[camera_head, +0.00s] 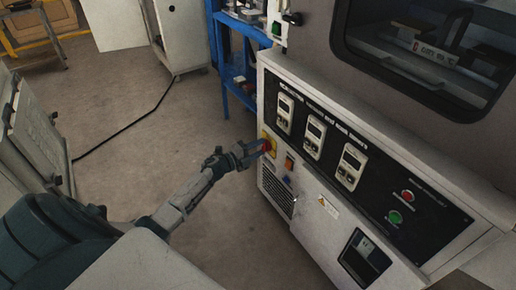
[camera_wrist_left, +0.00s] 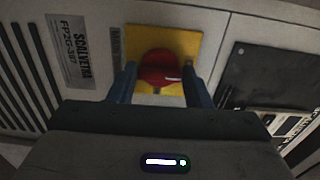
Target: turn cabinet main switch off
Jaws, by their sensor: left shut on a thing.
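The cabinet main switch is a red knob (camera_wrist_left: 160,70) on a yellow square plate (camera_wrist_left: 186,40), set in the grey cabinet front. In the head view the red knob (camera_head: 267,146) shows at the left end of the cabinet's panel. My left gripper (camera_head: 258,149) reaches it from the left. In the left wrist view the fingers of my left gripper (camera_wrist_left: 160,84) stand on either side of the knob and are shut on it. A pale mark shows on the knob's right part. My right gripper is not in view.
The cabinet (camera_head: 330,215) carries a black panel with several meters, a red button (camera_head: 408,196) and a green button (camera_head: 394,217). An orange switch (camera_head: 289,163) sits right of the main switch. A blue shelf (camera_head: 236,75) stands behind. A black cable (camera_head: 125,130) crosses the open floor.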

